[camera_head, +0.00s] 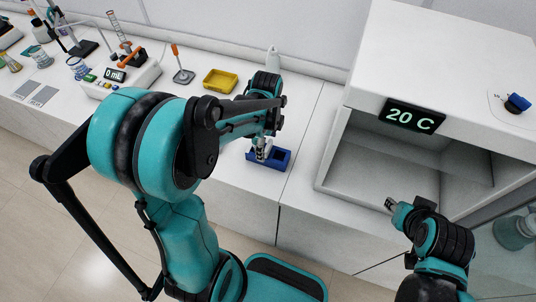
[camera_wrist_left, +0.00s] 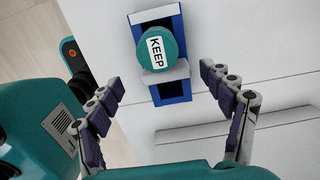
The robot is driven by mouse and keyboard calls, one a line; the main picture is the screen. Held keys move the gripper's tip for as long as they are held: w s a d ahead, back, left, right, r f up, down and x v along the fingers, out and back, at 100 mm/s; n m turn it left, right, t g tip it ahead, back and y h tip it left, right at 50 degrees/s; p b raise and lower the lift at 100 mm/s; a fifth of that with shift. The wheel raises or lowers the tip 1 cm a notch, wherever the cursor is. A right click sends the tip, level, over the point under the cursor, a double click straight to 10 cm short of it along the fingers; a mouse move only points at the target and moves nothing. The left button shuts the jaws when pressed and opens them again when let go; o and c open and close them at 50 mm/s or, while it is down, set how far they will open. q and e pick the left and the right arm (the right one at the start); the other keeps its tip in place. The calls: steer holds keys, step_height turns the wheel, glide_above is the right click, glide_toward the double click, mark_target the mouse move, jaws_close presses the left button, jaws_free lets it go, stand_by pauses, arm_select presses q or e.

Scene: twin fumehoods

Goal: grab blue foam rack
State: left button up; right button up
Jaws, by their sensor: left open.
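The blue foam rack (camera_head: 282,157) sits on the white counter left of the incubator-like box. In the left wrist view the rack (camera_wrist_left: 175,92) lies ahead of my gripper, with a round teal cap (camera_wrist_left: 157,48) marked KEEP on it. My left gripper (camera_head: 264,149) is over the rack in the head view and partly hides it. In the left wrist view my left gripper (camera_wrist_left: 160,75) is open, its fingers spread to either side of the rack's near end and holding nothing. My right gripper (camera_head: 391,204) is in front of the box opening; its jaws are too small to read.
A white box with a 20 C display (camera_head: 412,116) stands at the right. A yellow tray (camera_head: 220,81) lies behind the rack to the left. A balance reading 0 mL (camera_head: 115,76) and glassware stand farther left. The counter in front of the yellow tray is clear.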

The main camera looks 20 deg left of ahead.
mark_target(276, 157)
arm_select(q)
steer(key=f, duration=0.1)
steer(key=f+b, duration=0.1)
steer(key=f, duration=0.3)
steer(key=shift+w+b, duration=0.3)
steer(key=shift+w, duration=0.1)
steer(key=c, duration=1.2)
